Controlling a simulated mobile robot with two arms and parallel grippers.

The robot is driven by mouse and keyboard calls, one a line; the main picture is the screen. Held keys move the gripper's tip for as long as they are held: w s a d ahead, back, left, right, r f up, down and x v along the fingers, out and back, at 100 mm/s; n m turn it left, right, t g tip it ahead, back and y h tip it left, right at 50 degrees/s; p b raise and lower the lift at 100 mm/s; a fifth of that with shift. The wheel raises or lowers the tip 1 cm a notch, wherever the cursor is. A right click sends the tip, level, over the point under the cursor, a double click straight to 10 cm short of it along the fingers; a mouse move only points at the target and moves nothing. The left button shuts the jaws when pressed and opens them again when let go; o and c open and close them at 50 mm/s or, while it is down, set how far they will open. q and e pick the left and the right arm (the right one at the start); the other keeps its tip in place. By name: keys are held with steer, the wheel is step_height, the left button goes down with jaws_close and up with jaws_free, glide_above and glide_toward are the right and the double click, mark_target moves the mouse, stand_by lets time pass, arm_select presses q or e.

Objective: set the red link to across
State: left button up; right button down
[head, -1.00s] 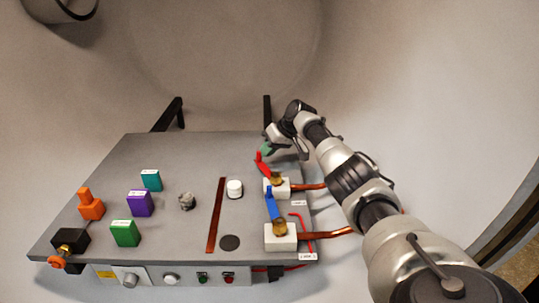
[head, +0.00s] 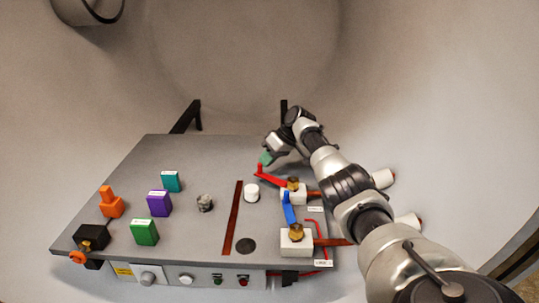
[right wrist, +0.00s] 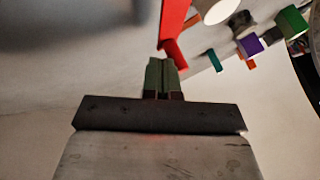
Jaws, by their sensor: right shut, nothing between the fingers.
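The red link (head: 270,177) is a flat red bar on a brass knob (head: 293,184) atop the rear white block. It points left and slightly away from the knob, with an upturned tab at its free end. My right gripper (head: 266,158) is shut and empty, its green fingertips just behind that tab. In the right wrist view the shut fingertips (right wrist: 161,75) are close beside the end of the red link (right wrist: 173,30); I cannot tell whether they touch. The blue link (head: 289,209) runs from the front brass knob (head: 296,232) toward the rear block. My left gripper is not in view.
A white round knob (head: 251,193) and a copper strip (head: 232,218) lie left of the links. Green (head: 145,232), purple (head: 158,203) and teal (head: 171,182) blocks, a grey lump (head: 205,203) and an orange piece (head: 111,203) stand further left. The plate's back left is clear.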

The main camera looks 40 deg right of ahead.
mark_target(259, 176)
steer(key=shift+a+r+n+p, duration=0.15)
steer(key=shift+a+n+p, duration=0.15)
steer(key=shift+a+n, duration=0.15)
steer(key=shift+a, duration=0.35)
steer(key=a+p, duration=0.2)
steer(key=shift+s+p, duration=0.3)
steer(key=shift+s+a+n+g+y+p, duration=0.2)
steer(key=shift+a+n+g+y+p, duration=0.1)
steer(key=shift+a+n+g+p, duration=0.3)
steer(key=shift+s+a+p, duration=0.35)
steer(key=shift+a+p, duration=0.25)
steer(key=shift+a+f, duration=0.1)
steer(key=shift+f, duration=0.15)
steer(key=shift+s+r, duration=0.1)
